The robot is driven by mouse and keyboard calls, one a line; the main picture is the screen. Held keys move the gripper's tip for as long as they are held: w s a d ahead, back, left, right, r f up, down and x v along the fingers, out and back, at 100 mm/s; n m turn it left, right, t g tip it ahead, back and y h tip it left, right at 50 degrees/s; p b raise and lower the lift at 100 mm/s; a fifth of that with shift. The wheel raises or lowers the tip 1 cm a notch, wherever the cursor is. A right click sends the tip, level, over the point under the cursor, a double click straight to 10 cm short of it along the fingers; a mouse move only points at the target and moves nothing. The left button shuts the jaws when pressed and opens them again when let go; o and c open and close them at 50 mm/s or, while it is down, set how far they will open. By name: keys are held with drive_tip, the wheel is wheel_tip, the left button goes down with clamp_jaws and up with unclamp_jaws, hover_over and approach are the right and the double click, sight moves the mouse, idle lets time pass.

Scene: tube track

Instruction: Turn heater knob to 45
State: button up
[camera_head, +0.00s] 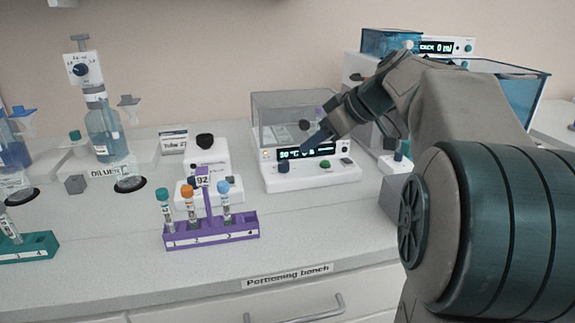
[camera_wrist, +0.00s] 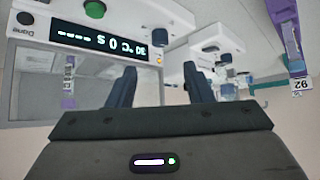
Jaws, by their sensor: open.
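The heater (camera_head: 312,178) is a white box with a clear cover, a lit display (camera_head: 305,152), a dark blue knob (camera_head: 283,166) at its front left and a green button (camera_head: 324,163). The display seems to read 30 °C. My gripper (camera_head: 312,140) is in front of the display, above and slightly right of the blue knob, and hides part of the readout. In the wrist view the heater appears upside down, with the blue knob (camera_wrist: 156,32) beyond my open gripper (camera_wrist: 161,80). Nothing is between the fingers, and they look apart from the knob.
A purple tube rack (camera_head: 212,234) with several capped tubes stands left of the heater, near the front. A small white device (camera_head: 207,158) sits behind it. A grey block (camera_head: 395,200) and taller equipment are at the right. The bench before the heater is clear.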

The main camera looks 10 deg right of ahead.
sight(285, 163)
drive_tip(key=b+x, duration=0.1)
drive_tip(key=x, duration=0.9)
drive_tip(key=shift+a+f, duration=0.1)
drive_tip(key=shift+f, duration=0.1)
drive_tip(key=c, duration=1)
